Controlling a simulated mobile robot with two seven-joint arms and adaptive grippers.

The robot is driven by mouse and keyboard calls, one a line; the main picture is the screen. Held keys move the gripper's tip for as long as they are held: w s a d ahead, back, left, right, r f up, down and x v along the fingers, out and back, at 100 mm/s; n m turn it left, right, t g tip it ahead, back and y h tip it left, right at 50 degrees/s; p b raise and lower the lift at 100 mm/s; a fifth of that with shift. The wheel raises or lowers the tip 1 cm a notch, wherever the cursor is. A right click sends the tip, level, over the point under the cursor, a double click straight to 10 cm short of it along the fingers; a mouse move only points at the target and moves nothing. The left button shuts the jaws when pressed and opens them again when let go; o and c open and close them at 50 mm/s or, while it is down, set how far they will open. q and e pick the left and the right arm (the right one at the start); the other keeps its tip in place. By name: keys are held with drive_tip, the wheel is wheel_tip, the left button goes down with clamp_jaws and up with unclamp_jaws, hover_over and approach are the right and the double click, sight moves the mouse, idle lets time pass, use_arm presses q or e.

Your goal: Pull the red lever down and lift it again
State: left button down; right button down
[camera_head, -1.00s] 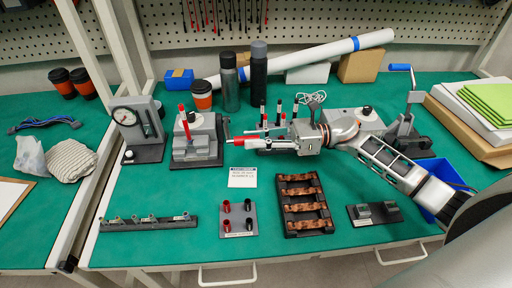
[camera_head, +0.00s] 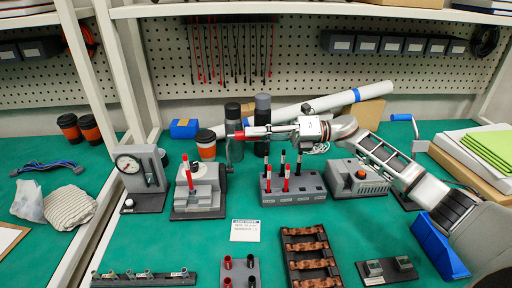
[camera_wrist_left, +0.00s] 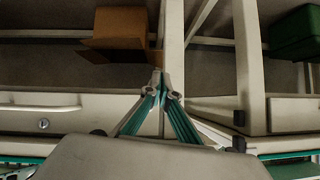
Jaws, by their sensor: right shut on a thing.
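The red lever (camera_head: 238,134) is a red grip on a thin grey arm at the right side of a grey press-like device (camera_head: 201,190). A second, upright red handle (camera_head: 187,166) stands on top of that device. My right gripper (camera_head: 247,133) comes in from the right and is shut on the red lever's grip, holding it well above the device's base. The fingers hide part of the grip. My left gripper (camera_wrist_left: 160,90) shows only in the left wrist view; its fingers meet at the tips with nothing between them.
Two dark bottles (camera_head: 233,119) and an orange-black cup (camera_head: 206,149) stand behind the lever. A grey block with red and black probes (camera_head: 293,188) sits below my right arm. A gauge device (camera_head: 140,178) stands left. Green mat in front is clear around a label card (camera_head: 245,230).

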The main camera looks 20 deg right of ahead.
use_arm(q)
drive_tip(key=shift+w+r, duration=0.1)
drive_tip(key=shift+w, duration=0.05)
use_arm(e)
drive_tip(key=shift+w+d+r+m, duration=0.2)
drive_tip(key=shift+w+r+m, duration=0.1)
drive_tip(key=shift+w, duration=0.2)
use_arm(q)
drive_tip(key=shift+s, duration=0.25)
use_arm(e)
drive_tip(key=shift+r, duration=0.1)
drive_tip(key=c, duration=1.9)
unclamp_jaws()
drive_tip(key=shift+w, duration=0.1)
use_arm(q)
drive_tip(key=shift+s+f, duration=0.3)
drive_tip(key=shift+f, duration=0.2)
drive_tip(key=shift+d, duration=0.1)
